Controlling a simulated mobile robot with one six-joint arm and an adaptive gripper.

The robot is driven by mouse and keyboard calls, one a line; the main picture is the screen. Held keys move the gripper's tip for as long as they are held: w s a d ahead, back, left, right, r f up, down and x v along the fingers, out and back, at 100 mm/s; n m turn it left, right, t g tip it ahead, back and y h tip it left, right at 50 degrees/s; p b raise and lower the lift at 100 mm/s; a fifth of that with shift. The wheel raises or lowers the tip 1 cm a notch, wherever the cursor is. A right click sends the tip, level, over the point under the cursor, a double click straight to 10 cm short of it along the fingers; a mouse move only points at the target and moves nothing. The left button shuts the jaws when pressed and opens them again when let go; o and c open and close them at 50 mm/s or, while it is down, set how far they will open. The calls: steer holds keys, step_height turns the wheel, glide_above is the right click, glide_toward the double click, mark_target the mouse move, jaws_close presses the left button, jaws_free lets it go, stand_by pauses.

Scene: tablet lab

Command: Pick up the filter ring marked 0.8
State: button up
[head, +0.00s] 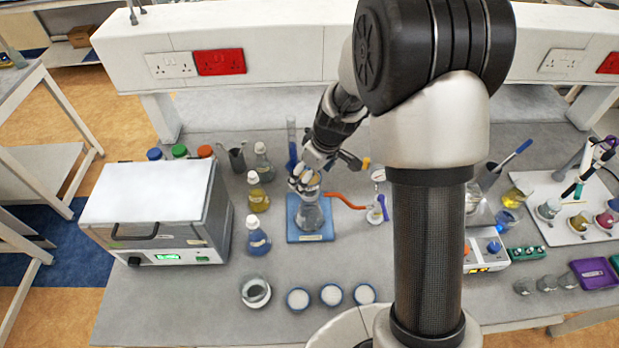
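Three round white discs with blue rims lie in a row at the bench's front: a left one (298,299), a middle one (331,295) and a right one (364,294). They look like the filter rings, but no marking such as 0.8 is legible. My gripper (304,182) is well behind them, over the top of a glass flask (310,215) that stands on a blue mat (295,232). The fingers are small and overlap the flask's top. I cannot tell whether they touch it or hold anything.
A glass dish (256,291) sits left of the discs. A white oven (150,205) stands at left. Blue (257,240) and yellow (258,197) bottles stand left of the mat. An orange hose (345,201) runs right from the flask. My arm hides the bench right of the discs.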

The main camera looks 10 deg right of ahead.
steer(key=shift+c, duration=0.2)
steer(key=c, duration=0.9)
steer(key=shift+r, duration=0.1)
